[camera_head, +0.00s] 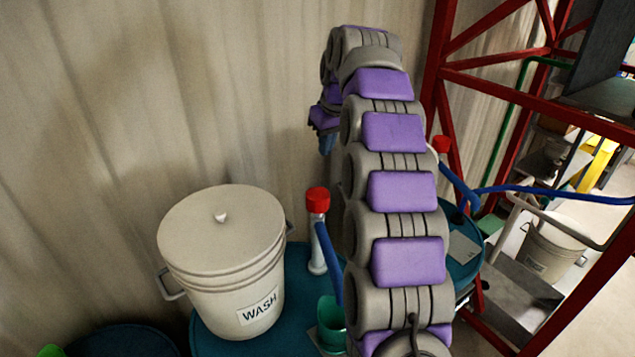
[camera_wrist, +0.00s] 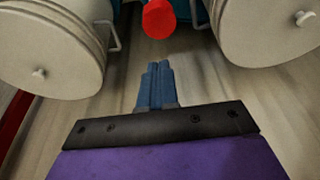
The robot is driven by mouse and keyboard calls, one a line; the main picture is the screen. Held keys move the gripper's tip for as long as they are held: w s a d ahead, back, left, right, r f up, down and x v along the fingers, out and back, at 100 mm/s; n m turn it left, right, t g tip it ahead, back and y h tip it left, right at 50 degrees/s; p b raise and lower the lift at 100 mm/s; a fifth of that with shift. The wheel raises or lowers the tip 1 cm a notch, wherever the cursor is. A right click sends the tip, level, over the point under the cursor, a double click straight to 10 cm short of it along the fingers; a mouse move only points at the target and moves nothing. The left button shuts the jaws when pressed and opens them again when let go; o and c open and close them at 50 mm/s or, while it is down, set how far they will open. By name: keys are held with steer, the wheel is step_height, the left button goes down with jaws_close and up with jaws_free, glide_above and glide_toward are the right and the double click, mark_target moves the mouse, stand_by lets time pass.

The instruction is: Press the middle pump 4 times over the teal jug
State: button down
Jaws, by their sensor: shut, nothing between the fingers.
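A pump with a red cap (camera_head: 317,200), a clear body and a blue spout stands just right of the white bucket in the head view. A teal jug (camera_head: 331,318) stands in front of it, partly cut off by my arm. Another red-capped pump (camera_head: 440,146) shows right of my arm. My arm hides the space between, so I cannot tell which is the middle pump. My gripper's blue fingers (camera_wrist: 156,86) are shut and empty in the wrist view, apart from a red pump cap (camera_wrist: 159,18) beyond them. In the head view, only a bit of blue fingertip (camera_head: 327,145) shows.
A lidded white bucket (camera_head: 222,255) marked WASH stands left on a teal drum (camera_head: 207,335). Two lidded buckets (camera_wrist: 50,50) (camera_wrist: 268,30) flank the red cap in the wrist view. A red metal frame (camera_head: 480,85) rises at right. A corrugated wall stands behind.

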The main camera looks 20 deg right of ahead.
steer(key=shift+a, duration=0.1)
glide_toward(318, 193)
steer(key=x, duration=0.5)
steer(key=shift+w+a+f+p, duration=0.15)
steer(key=shift+w+p, duration=0.2)
steer(key=shift+f, duration=0.65)
